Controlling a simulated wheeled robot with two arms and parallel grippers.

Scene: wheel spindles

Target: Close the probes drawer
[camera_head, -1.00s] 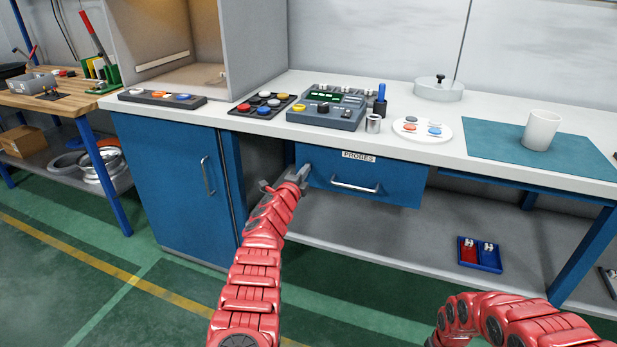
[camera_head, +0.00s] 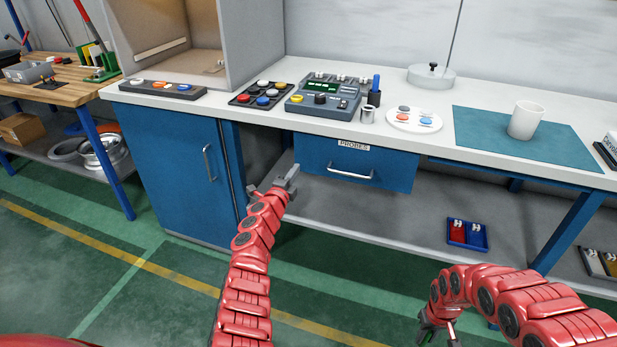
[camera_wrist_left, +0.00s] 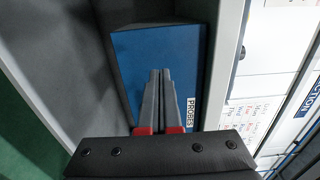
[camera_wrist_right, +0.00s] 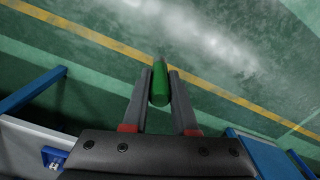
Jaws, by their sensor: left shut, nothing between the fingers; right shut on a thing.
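The probes drawer (camera_head: 390,172) is the blue front with a PROBES label and a silver bar handle, under the white bench top. It sits close beneath the bench edge; I cannot tell whether a small gap remains. Its blue front (camera_wrist_left: 180,55) also shows in the left wrist view, beyond the fingers. My left gripper (camera_head: 290,180) is shut and empty, just left of the drawer's lower left corner, seemingly apart from it. My right gripper (camera_wrist_right: 160,80) is shut on a green rod-like thing (camera_wrist_right: 160,90), low at the right and away from the drawer.
A blue cabinet (camera_head: 175,180) stands left of the drawer, with an open gap between. A grey shelf (camera_head: 350,222) runs below, holding a red and blue tray (camera_head: 467,235). The bench carries a control box (camera_head: 322,97), a white plate and a white cup (camera_head: 525,120). Green floor in front is clear.

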